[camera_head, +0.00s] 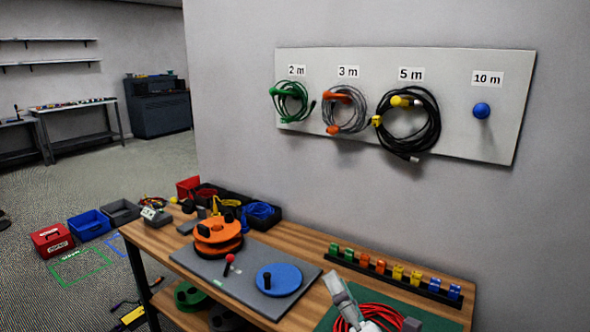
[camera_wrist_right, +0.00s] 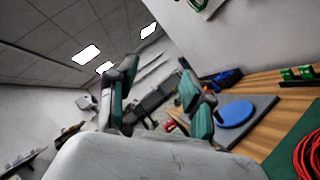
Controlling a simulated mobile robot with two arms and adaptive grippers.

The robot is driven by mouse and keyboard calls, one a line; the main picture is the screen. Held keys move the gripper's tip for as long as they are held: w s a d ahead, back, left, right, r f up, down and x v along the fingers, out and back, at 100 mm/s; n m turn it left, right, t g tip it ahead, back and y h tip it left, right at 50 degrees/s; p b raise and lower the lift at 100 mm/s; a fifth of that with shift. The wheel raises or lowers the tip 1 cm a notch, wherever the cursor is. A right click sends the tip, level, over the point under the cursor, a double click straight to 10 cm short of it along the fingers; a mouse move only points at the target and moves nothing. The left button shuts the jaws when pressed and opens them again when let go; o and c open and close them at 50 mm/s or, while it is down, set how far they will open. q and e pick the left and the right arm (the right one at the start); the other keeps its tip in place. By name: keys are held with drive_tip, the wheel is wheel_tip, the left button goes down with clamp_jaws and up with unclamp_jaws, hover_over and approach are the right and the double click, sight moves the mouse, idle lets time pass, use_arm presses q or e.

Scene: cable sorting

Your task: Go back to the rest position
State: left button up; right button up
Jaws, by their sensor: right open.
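My right gripper (camera_head: 345,301) shows at the bottom of the head view, over the green mat (camera_head: 420,315) and beside the coil of red cable (camera_head: 383,312). In the right wrist view my right gripper (camera_wrist_right: 158,82) has its two green-padded fingers spread apart with nothing between them. The red cable (camera_wrist_right: 308,155) lies on the mat at the lower right of that view, apart from the fingers. My left gripper is in neither view.
The workbench (camera_head: 150,240) holds a grey plate (camera_head: 245,258), orange reel (camera_head: 218,233), blue disc (camera_head: 283,279) and a rack of coloured clips (camera_head: 395,275). Coiled cables hang on the wall board (camera_head: 450,130); its blue 10 m peg (camera_head: 481,110) is bare. Bins (camera_head: 89,225) stand on the floor.

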drive_tip(key=s+d+f+m+g+h, duration=0.3)
drive_tip(key=d+f+m+h, duration=0.25)
drive_tip(key=f+m, duration=0.3)
drive_tip(key=s+d+f+m+g+h, duration=0.25)
drive_tip(key=d+f+m+h, duration=0.3)
drive_tip(key=f+m, duration=0.3)
drive_tip(key=s+d+f+m+g+y, duration=0.1)
drive_tip(key=s+f+m+g, duration=0.45)
drive_tip(key=s, duration=0.45)
drive_tip(key=s+d+f+m+g, duration=0.1)
drive_tip(key=s+f+m+g, duration=0.5)
drive_tip(key=s, duration=0.5)
wheel_tip(320, 180, down, 26)
drive_tip(key=s+n+g+p, duration=0.1)
drive_tip(key=s+d+f+g, duration=0.1)
drive_tip(key=s+d+f, duration=0.2)
drive_tip(key=s+f, duration=1.2)
drive_tip(key=shift+s+f+p, duration=0.2)
drive_tip(key=shift+s+p, duration=0.15)
drive_tip(key=shift+s, duration=0.35)
